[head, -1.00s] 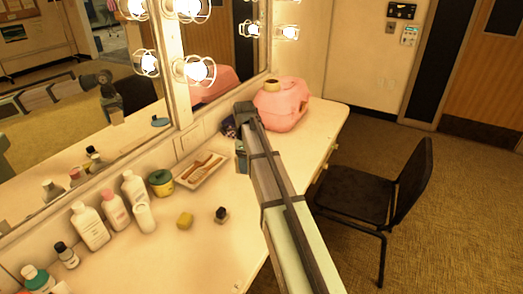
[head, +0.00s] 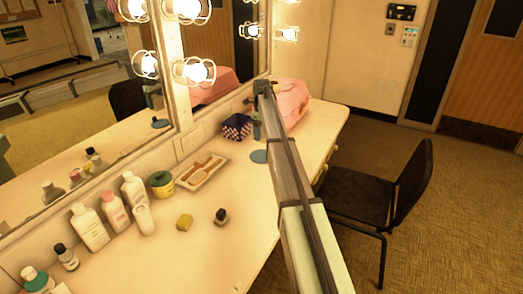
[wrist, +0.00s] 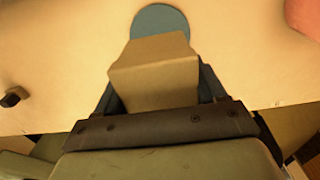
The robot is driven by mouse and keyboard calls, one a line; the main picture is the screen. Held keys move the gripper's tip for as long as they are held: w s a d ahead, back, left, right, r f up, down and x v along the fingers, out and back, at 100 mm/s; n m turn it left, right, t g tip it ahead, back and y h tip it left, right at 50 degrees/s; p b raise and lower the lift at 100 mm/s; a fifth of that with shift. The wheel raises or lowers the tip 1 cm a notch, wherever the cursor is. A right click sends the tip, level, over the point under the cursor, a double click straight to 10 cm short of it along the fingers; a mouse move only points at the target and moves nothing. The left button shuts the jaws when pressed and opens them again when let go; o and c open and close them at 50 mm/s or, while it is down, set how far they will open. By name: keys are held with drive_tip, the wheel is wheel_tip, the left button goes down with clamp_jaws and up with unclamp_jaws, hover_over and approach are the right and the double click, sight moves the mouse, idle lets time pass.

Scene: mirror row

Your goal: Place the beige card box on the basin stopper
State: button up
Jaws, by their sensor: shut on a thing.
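The beige card box (wrist: 155,78) is between the fingers of my gripper (wrist: 157,88) in the wrist view, and the gripper is shut on it. In the head view, my gripper (head: 257,130) is over the back right of the counter, and the arm hides the box. The basin stopper, a flat blue-grey disc (head: 259,156), lies on the counter just below the gripper. In the wrist view, the stopper (wrist: 160,19) shows beyond the box, which covers its near edge. The gap between box and stopper is hard to judge.
A dark patterned box (head: 237,127) stands left of the gripper, and a pink case (head: 293,104) stands behind it. A tray (head: 202,170), a yellow sponge (head: 184,222), a small dark bottle (head: 221,216) and several white bottles are to the left. The front right counter is clear.

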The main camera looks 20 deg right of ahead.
wheel_tip(320, 180, down, 9)
drive_tip(key=shift+f, duration=0.1)
idle(0.4)
drive_tip(key=shift+f, duration=0.1)
drive_tip(key=o, duration=1.2)
wheel_tip(320, 180, up, 12)
drive_tip(key=shift+r, duration=0.2)
